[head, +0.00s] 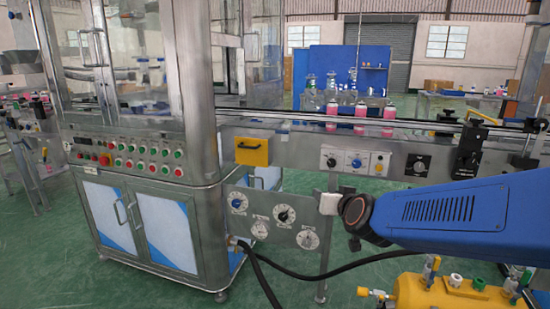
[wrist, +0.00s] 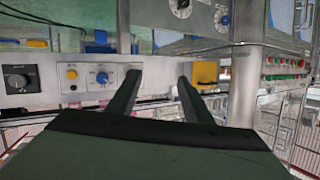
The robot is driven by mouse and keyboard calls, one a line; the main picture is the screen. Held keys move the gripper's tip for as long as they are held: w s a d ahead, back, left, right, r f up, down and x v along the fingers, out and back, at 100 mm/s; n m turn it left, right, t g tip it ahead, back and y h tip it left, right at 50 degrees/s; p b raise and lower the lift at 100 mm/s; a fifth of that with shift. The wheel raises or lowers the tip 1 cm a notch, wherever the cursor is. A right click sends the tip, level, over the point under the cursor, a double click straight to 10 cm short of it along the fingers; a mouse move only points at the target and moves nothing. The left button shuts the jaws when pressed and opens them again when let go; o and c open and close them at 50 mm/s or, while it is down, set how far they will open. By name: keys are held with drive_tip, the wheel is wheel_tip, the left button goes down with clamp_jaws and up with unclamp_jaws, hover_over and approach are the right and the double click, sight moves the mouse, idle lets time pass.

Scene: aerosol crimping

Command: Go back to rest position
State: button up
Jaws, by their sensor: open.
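My gripper (wrist: 158,82) shows in the wrist view as two dark fingers standing apart, open, with nothing between them. It points toward the front of the crimping line. In the head view my blue arm comes in from the right, with its wrist end in front of the lower control panel (head: 283,219). The fingers cannot be made out there. The wrist view looks upside down, with the green floor at the top. The knob panel (wrist: 92,77) and the yellow box (wrist: 205,73) lie beyond the fingers.
The machine cabinet (head: 140,225) with button rows stands at the left. Pink cans (head: 360,110) stand along the conveyor. A yellow tank (head: 440,292) with valves lies below my arm, and a black hose (head: 262,280) runs to the machine. Green floor (head: 60,260) is clear at the front left.

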drive_tip(key=s+d+f+g, duration=0.3)
drive_tip(key=s+d, duration=0.1)
drive_tip(key=s, duration=0.6)
drive_tip(key=s+d+f+g+h, duration=0.1)
drive_tip(key=s+d+f+g, duration=0.2)
drive_tip(key=s, duration=0.8)
drive_tip(key=s+d+f+g, duration=0.3)
drive_tip(key=s+d+f, duration=0.1)
drive_tip(key=s, duration=0.7)
drive_tip(key=shift+s+d+h, duration=0.2)
drive_tip(key=shift+d+h, duration=0.2)
drive_tip(key=shift+d, duration=0.5)
drive_tip(key=shift+c, duration=0.7)
